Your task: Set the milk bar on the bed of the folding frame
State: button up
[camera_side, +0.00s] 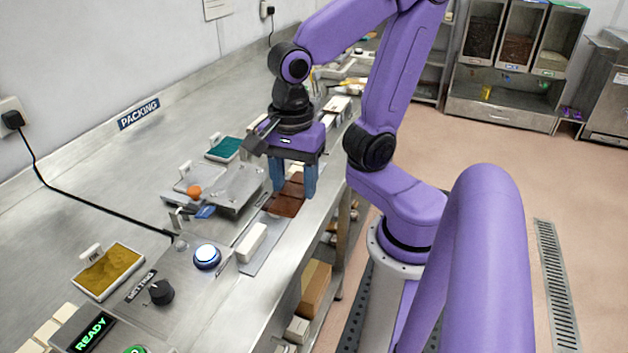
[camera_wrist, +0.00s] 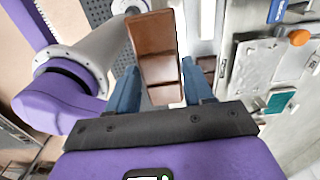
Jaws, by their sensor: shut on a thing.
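My gripper (camera_side: 294,192) points down over the steel bench and is shut on a brown chocolate bar (camera_side: 285,204), seemingly the milk bar. In the wrist view the bar (camera_wrist: 153,48) lies lengthwise between the two blue fingers of my gripper (camera_wrist: 160,78). Whether its underside touches the surface below is unclear. The folding frame (camera_side: 238,184), a low metal fixture with flat plates and an orange knob (camera_side: 193,192), stands just left of my gripper in the side view. In the wrist view the frame (camera_wrist: 290,62) is at right, apart from the bar.
A darker brown piece (camera_wrist: 208,65) shows beyond the right finger. A white block (camera_side: 252,242) stands on a grey strip near the front edge. A teal-filled tray (camera_side: 226,148) is behind the frame; a gold foil tray (camera_side: 108,270) and a lit button (camera_side: 207,256) are nearer the camera.

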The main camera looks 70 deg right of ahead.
jog(key=w+d+f, duration=0.2)
jog(key=w, duration=1)
send_over(238, 183)
notch_tip(238, 183, down, 4)
jog(key=shift+f, duration=3)
jog(key=shift+f, duration=0.3)
jog(key=o, duration=1.1)
jog(key=shift+r, duration=0.15)
